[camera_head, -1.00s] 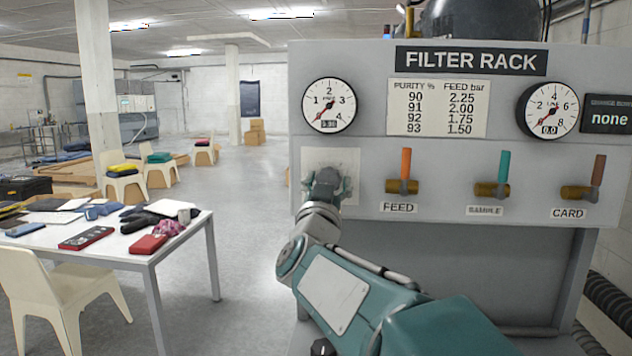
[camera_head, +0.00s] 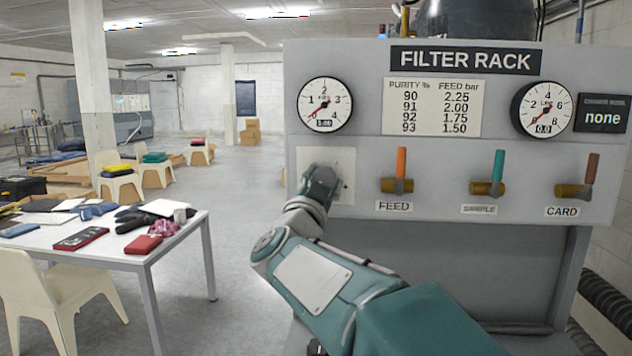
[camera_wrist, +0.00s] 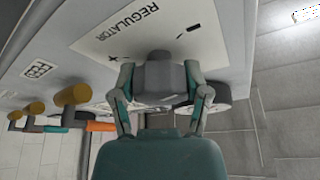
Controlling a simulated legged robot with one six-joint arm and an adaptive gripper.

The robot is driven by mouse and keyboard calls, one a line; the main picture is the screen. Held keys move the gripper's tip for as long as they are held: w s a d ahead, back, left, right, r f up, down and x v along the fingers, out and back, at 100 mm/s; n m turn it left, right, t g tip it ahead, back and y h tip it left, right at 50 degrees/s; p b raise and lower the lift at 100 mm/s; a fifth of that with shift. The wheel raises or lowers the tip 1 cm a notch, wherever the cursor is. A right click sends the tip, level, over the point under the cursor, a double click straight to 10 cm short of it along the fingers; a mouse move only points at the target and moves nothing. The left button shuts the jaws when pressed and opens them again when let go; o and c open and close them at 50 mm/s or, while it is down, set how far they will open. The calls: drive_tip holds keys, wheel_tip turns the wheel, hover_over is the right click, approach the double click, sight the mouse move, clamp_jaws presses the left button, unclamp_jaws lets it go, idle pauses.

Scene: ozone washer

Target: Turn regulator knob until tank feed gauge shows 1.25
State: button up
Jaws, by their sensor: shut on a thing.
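My gripper (camera_head: 320,182) is at the pale regulator plate (camera_head: 345,163) on the left of the filter rack. In the wrist view its two fingers (camera_wrist: 160,82) are shut on the dark grey regulator knob (camera_wrist: 158,70), one on each side. The plate lettered REGULATOR (camera_wrist: 125,28) lies behind the knob. In the head view my gripper hides the knob. The left gauge (camera_head: 325,104), with a scale from 0 to 4, is above the plate.
Feed (camera_head: 398,170), sample (camera_head: 492,174) and card (camera_head: 578,176) valves sit right of the plate, handles up. The right gauge (camera_head: 543,109) reads about 0. A cluttered table (camera_head: 185,237) and a chair (camera_head: 62,300) stand left. Clear floor lies between table and rack.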

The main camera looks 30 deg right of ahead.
drive_tip(key=m+g, duration=0.1)
drive_tip(key=m, duration=0.2)
drive_tip(key=m+g, duration=0.1)
drive_tip(key=m, duration=0.2)
drive_tip(key=shift+a+r+g+h, duration=0.1)
drive_tip(key=shift+g+h, duration=0.3)
drive_tip(key=m, duration=0.2)
drive_tip(key=m+g, duration=0.1)
drive_tip(key=m, duration=0.1)
drive_tip(key=shift+m+g+y, duration=0.3)
drive_tip(key=o, duration=1.2)
drive_tip(key=shift+c, duration=0.2)
drive_tip(key=v, duration=1.2)
